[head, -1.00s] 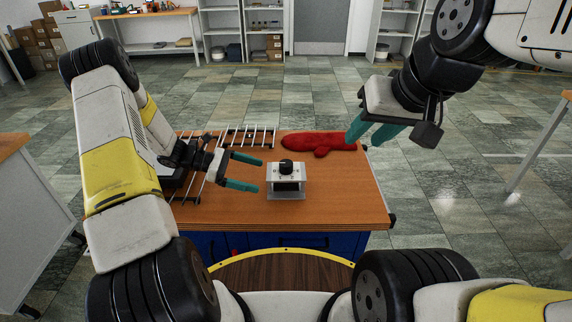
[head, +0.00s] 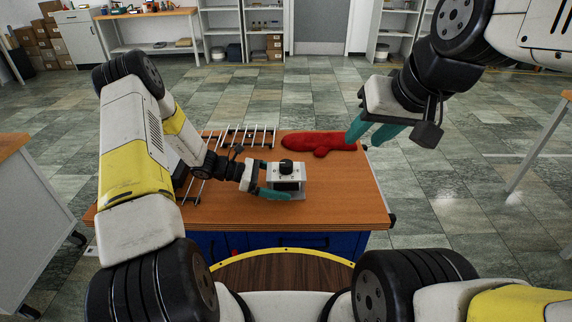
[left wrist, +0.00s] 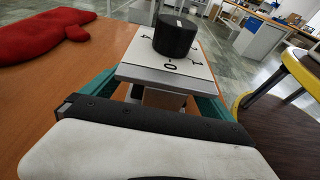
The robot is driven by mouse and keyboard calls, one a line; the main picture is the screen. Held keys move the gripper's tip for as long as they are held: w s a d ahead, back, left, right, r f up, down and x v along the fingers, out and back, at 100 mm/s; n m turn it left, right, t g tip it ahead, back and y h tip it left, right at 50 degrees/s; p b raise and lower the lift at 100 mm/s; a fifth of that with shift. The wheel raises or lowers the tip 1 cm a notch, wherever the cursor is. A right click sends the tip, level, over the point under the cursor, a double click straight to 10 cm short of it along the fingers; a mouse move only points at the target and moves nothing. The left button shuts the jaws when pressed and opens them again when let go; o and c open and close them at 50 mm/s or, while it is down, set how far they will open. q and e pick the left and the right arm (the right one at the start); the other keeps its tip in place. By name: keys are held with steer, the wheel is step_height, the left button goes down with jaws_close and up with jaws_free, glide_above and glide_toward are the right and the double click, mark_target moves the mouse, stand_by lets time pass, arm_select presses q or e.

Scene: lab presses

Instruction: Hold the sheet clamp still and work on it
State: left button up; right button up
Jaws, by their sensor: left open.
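The sheet clamp (head: 287,177) is a small white press with a black knob (head: 286,163) on top, upright on the wooden table. It also shows in the left wrist view (left wrist: 160,72), with its black knob (left wrist: 176,35) above the white top plate. My left gripper (head: 270,182) is open at the clamp's left side, its teal fingers on either side of the body. In the left wrist view the fingers lie below the top plate; whether they touch the clamp I cannot tell. My right gripper (head: 366,130) hangs in the air beyond the table's right edge, away from the clamp, its fingers apart.
A red mitt (head: 318,142) lies at the table's back right. A wire rack (head: 240,137) stands at the back left and another (head: 196,188) is partly behind my left arm. The table's front and right side (head: 345,200) are clear.

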arm_select(q)
steer(key=shift+d+f, duration=0.1)
steer(key=shift+d, duration=0.15)
steer(key=c, duration=1.3)
steer(key=shift+o, duration=0.2)
